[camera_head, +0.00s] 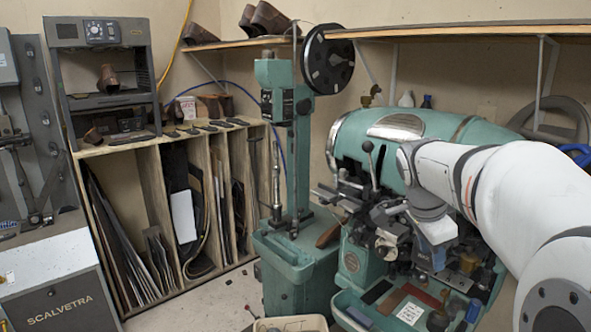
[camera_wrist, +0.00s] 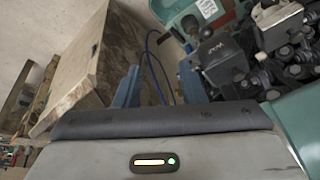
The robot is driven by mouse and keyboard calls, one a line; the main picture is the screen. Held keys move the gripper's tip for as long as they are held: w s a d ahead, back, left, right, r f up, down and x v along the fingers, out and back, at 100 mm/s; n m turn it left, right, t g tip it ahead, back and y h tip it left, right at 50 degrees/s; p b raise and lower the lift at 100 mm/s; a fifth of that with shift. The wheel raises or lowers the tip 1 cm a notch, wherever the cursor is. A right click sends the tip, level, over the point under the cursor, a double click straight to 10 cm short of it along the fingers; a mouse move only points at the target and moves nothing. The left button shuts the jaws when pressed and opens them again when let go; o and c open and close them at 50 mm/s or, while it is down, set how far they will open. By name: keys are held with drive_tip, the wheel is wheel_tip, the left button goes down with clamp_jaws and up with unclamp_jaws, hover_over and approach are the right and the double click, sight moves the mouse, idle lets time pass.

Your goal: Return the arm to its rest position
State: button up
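My gripper shows in the wrist view (camera_wrist: 160,84) with two blue-grey fingers standing apart beyond the dark edge of its body. Nothing is seen held between them; a blue cable and the floor show in the gap. In the head view my white arm reaches in from the right, and its wrist end bends down in front of the green stitching machine (camera_head: 430,125). The fingers are hard to make out there against the machine's dark parts, and I cannot tell whether they touch anything.
A green column machine with a black reel (camera_head: 328,58) stands left of my arm. A wooden rack (camera_head: 200,150) holds upright sheets along the wall. A shelf (camera_head: 460,30) runs above. A pale bin (camera_head: 290,324) is at the bottom.

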drive_tip(key=s+a+f+n+y, duration=0.1)
drive_tip(key=s+a+f+n, duration=0.4)
drive_tip(key=s+n, duration=0.3)
drive_tip(key=s+a+f+n+t+y, duration=0.1)
drive_tip(key=s+a+f+n+y, duration=0.1)
drive_tip(key=s+a+f+n, duration=0.2)
drive_tip(key=s+a+n, duration=0.3)
drive_tip(key=s+n, duration=0.2)
drive_tip(key=shift+s+f+t+y, duration=0.15)
drive_tip(key=shift+f+t+y, duration=0.15)
drive_tip(key=shift+f, duration=0.1)
drive_tip(key=shift+c, duration=0.4)
